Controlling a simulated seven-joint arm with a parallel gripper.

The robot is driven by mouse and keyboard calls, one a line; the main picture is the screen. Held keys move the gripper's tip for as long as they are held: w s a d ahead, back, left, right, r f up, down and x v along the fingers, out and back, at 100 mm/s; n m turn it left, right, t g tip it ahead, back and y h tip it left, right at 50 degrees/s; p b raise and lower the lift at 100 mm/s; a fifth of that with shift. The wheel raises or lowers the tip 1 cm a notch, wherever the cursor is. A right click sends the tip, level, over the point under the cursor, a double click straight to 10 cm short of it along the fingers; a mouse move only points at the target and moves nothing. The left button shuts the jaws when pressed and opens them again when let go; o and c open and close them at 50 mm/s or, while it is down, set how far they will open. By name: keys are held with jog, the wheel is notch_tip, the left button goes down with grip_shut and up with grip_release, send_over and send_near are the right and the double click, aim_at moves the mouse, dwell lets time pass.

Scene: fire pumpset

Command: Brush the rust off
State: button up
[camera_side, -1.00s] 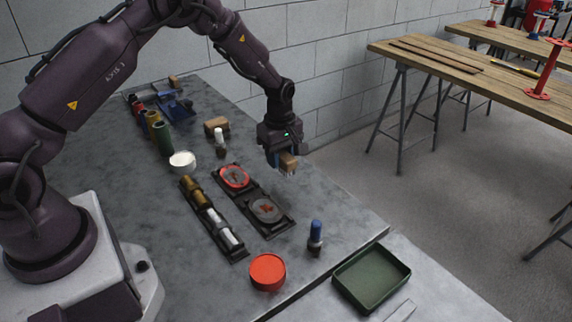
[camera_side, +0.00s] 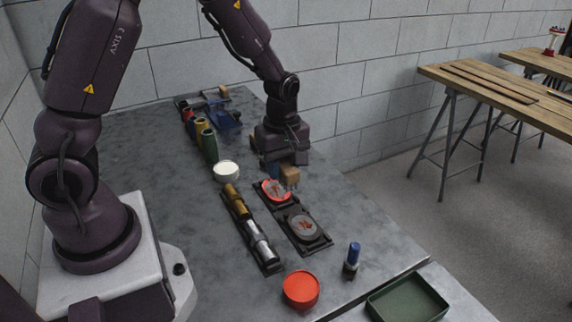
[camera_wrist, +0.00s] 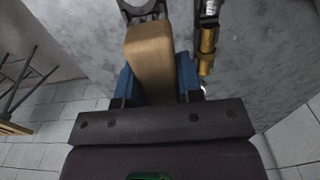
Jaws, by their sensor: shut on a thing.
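My gripper (camera_side: 280,170) is shut on a wooden-backed brush (camera_side: 290,174); its blue fingers (camera_wrist: 157,82) clasp the wooden back in the wrist view. The brush hangs at the right edge of a red-rimmed disc (camera_side: 276,190) with a reddish-brown rust patch, in a black holder. I cannot tell whether its bristles touch the disc or holder. Nearer the camera, a grey disc (camera_side: 304,228) with a reddish-brown patch sits in the same holder (camera_side: 320,249). The wrist view does not show the rust; the brush hides what lies under it.
Left of the discs is a black rack (camera_side: 268,264) of brass and silver cylinders. A white tub (camera_side: 226,171) and coloured cylinders (camera_side: 209,146) stand behind it. In front are a red round tub (camera_side: 301,290), a blue-handled brush (camera_side: 353,257) and a green tray (camera_side: 408,299).

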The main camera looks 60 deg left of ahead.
aim_at(301, 219)
jog(key=o, duration=0.3)
jog(key=shift+c, duration=0.8)
jog(key=shift+w+d+f, duration=0.4)
jog(key=shift+d+f, duration=0.05)
jog(key=shift+f, duration=1.15)
jog(key=shift+w+d+f, duration=0.45)
jog(key=shift+f, duration=1.2)
jog(key=shift+w+d+f, duration=0.4)
jog(key=shift+d+f, duration=0.05)
jog(key=shift+f, duration=1.15)
jog(key=shift+d+f, duration=0.45)
jog(key=shift+f, duration=0.15)
jog(key=shift+d, duration=2.65)
jog(key=shift+a, duration=3.05)
jog(key=shift+w, duration=0.35)
jog(key=shift+d, duration=3.05)
jog(key=shift+a, duration=3.1)
notch_tip(301, 219, up, 8)
